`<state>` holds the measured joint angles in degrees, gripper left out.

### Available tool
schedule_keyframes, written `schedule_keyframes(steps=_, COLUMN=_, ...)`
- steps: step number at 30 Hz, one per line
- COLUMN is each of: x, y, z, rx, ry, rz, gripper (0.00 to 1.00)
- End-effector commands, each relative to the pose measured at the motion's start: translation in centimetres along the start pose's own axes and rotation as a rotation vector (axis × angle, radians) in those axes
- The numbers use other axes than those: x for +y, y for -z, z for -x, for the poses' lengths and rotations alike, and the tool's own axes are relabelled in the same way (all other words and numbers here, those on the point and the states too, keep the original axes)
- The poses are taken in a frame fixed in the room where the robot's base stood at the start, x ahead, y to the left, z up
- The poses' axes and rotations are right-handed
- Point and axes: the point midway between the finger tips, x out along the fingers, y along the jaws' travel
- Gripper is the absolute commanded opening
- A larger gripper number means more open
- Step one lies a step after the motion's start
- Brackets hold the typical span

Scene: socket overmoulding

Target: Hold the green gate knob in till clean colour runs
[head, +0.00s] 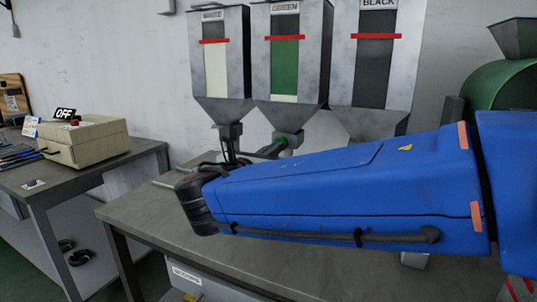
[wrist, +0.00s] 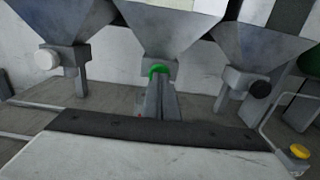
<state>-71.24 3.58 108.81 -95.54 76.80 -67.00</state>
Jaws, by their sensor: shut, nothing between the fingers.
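The green gate knob (wrist: 158,70) is on the outlet under the middle hopper. In the head view the green knob (head: 282,142) shows only in part. My gripper (wrist: 157,80) is shut and empty, with its fingertips at the lower front of the green knob. I cannot tell whether they press it or how far in the knob is. In the head view the gripper (head: 280,150) reaches toward the outlet under the hopper labelled GREEN (head: 284,85). My blue arm covers much of the bench. No running colour shows.
A white knob (wrist: 47,59) is at the left outlet and a black knob (wrist: 260,89) at the right one. A yellow button (wrist: 299,151) is at the lower right. A beige box with an OFF sign (head: 90,140) stands on the left table.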

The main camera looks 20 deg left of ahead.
Motion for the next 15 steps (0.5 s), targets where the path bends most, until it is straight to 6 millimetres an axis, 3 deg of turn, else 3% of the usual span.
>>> schedule_keyframes(steps=15, x=-0.04, y=-0.02, z=-0.8, rx=0.0, ry=0.002, rz=0.0, gripper=0.0)
